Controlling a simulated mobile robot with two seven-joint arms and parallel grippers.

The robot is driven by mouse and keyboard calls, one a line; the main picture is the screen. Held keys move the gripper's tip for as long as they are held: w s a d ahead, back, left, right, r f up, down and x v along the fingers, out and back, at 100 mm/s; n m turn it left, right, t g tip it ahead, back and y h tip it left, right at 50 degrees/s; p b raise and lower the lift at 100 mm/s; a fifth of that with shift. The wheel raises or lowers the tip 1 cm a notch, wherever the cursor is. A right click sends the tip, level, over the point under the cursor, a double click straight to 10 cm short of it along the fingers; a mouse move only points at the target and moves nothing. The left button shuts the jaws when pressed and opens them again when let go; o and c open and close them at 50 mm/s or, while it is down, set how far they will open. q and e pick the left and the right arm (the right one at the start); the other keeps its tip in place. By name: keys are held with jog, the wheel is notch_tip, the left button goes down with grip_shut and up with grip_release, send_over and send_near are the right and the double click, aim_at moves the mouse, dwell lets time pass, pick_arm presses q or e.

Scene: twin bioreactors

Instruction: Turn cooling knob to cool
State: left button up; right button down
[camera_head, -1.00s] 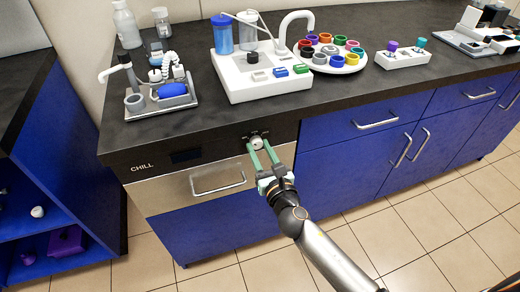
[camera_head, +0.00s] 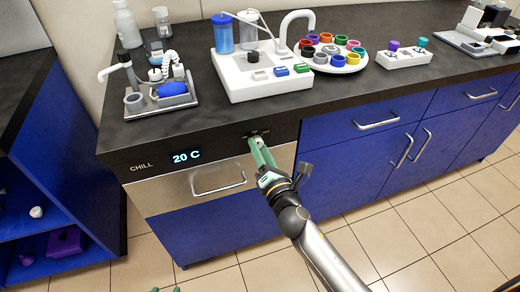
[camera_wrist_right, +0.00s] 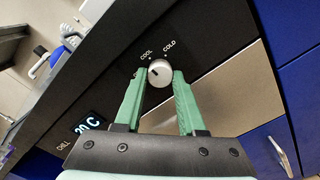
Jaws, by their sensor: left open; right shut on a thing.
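The cooling knob (camera_wrist_right: 160,73) is a small round silver-white knob on the black CHILL panel. In the right wrist view it sits between the green fingertips of my right gripper (camera_wrist_right: 160,82), which is shut on it. COOL and COLD are printed beside it, with another label partly hidden by a finger. A dark mark shows on the knob's face. In the head view the fingers of my right gripper (camera_head: 258,145) largely cover the knob. The panel display (camera_head: 186,156) is lit and reads 20 C. Green tips of my left gripper (camera_head: 166,290) show at the bottom edge.
A steel drawer front with a handle (camera_head: 218,183) is just below the panel. The black countertop (camera_head: 190,127) overhangs it and carries a white bioreactor base (camera_head: 262,91) and a small grey tray (camera_head: 176,102). The tiled floor in front looks clear.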

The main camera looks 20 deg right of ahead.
pick_arm(q)
jog(key=shift+w+a+r, duration=0.1)
jog(key=shift+w+r, duration=0.05)
jog(key=shift+w, duration=0.15)
pick_arm(e)
jog(key=shift+m, duration=0.4)
jog(key=c, duration=0.5)
grip_release()
pick_arm(q)
jog(key=shift+s, duration=0.1)
